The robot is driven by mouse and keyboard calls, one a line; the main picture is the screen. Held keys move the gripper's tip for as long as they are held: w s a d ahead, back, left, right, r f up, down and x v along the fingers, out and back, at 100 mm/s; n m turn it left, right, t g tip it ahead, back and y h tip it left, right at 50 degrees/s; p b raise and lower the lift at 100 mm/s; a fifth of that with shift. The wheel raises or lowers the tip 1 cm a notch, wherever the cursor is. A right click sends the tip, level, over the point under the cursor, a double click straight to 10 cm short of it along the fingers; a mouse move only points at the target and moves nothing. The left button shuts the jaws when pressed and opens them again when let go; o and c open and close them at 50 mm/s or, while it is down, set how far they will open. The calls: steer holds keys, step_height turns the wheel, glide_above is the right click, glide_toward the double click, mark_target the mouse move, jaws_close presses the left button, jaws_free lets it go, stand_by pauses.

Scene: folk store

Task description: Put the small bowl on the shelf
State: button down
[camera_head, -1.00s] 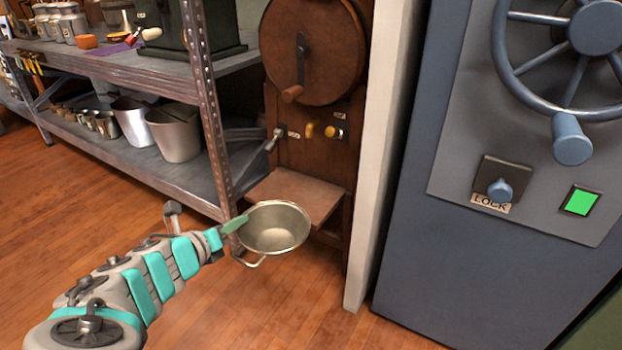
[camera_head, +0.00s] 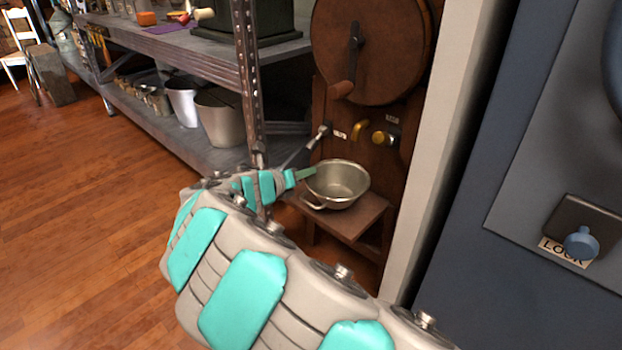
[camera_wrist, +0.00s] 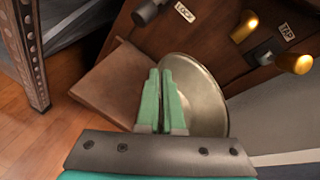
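The small metal bowl (camera_head: 338,182) has a loop handle and is upright at my gripper (camera_head: 306,174). In the wrist view the green fingers of my gripper (camera_wrist: 161,100) are close together over the near wall of the bowl (camera_wrist: 203,95), and appear shut on its rim. The bowl is over or on a small wooden shelf (camera_head: 358,217) at the foot of a brown wooden machine; I cannot tell whether it touches. The wooden shelf also shows in the wrist view (camera_wrist: 112,88), to the left of the fingers.
A metal rack (camera_head: 215,62) stands to the left, with buckets (camera_head: 221,118) on its lower level. The wooden machine has a crank wheel (camera_head: 366,45) and brass knobs (camera_head: 384,138) above the small shelf. A blue-grey cabinet (camera_head: 530,180) is at right. Open wooden floor lies left.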

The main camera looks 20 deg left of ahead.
steer(key=w+f, duration=0.1)
steer(key=w+f+b, duration=0.1)
steer(key=w, duration=0.1)
steer(key=w+f, duration=0.1)
steer(key=f, duration=0.1)
steer(key=shift+w+a+b, duration=0.15)
steer(key=shift+a+b, duration=0.1)
steer(key=shift+b, duration=0.1)
steer(key=c, duration=1.1)
jaws_free()
steer(key=shift+o, duration=0.2)
steer(key=shift+s+r, duration=0.15)
steer(key=shift+s, duration=0.1)
steer(key=p+v, duration=0.2)
steer(key=v, duration=0.9)
steer(key=shift+s+p, duration=0.3)
steer(key=shift+p, duration=0.05)
